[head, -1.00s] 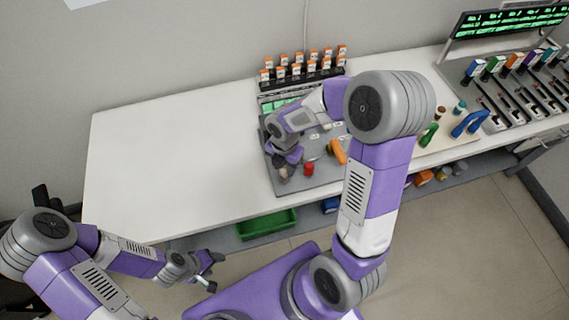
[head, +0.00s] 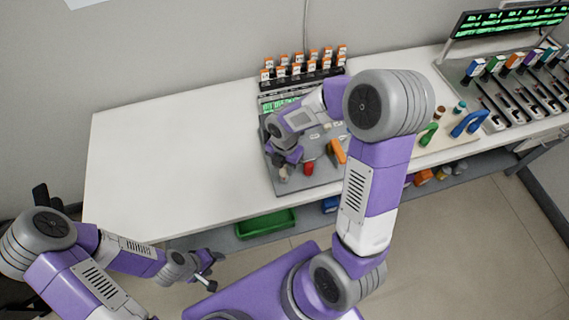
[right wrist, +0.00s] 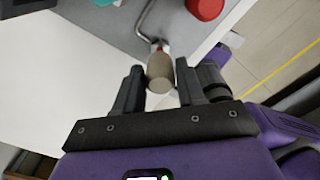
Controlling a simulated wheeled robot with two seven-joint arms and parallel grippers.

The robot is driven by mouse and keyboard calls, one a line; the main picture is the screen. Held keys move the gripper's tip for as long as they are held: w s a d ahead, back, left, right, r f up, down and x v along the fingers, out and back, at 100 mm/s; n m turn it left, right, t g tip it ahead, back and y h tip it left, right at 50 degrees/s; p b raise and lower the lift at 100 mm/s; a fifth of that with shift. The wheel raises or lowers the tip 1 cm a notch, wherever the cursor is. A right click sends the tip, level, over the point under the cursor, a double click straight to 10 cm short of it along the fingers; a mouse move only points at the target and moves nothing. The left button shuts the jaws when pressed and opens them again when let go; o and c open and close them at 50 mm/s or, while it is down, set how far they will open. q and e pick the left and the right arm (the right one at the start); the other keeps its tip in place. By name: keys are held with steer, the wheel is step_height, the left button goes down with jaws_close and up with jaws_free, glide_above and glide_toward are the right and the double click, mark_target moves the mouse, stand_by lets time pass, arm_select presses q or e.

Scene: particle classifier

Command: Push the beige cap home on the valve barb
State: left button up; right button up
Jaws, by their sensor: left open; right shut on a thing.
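The beige cap (right wrist: 160,75) sits between the fingers of my right gripper (right wrist: 160,88) in the right wrist view. My right gripper is shut on it. The cap's far end is at the tip of a bent metal tube (right wrist: 147,30), with a bit of red at the junction. I cannot tell how far the cap is over the barb. In the head view the cap (head: 283,174) shows small below my right gripper (head: 286,168), over the grey board's front left part. My left gripper (head: 208,274) is open and empty, off the table's front edge.
A red round part (head: 308,168) stands just right of the cap, and an orange part (head: 337,150) lies further right on the grey board (head: 318,182). A rack of orange-topped vials (head: 305,67) stands behind. The white table (head: 170,150) to the left is clear.

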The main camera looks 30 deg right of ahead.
mark_target(285, 171)
steer(key=shift+f+b, duration=1.1)
steer(key=shift+f, duration=0.65)
steer(key=o, duration=1.1)
step_height(285, 171, up, 8)
steer(key=shift+f+p, duration=0.2)
steer(key=shift+p, duration=0.95)
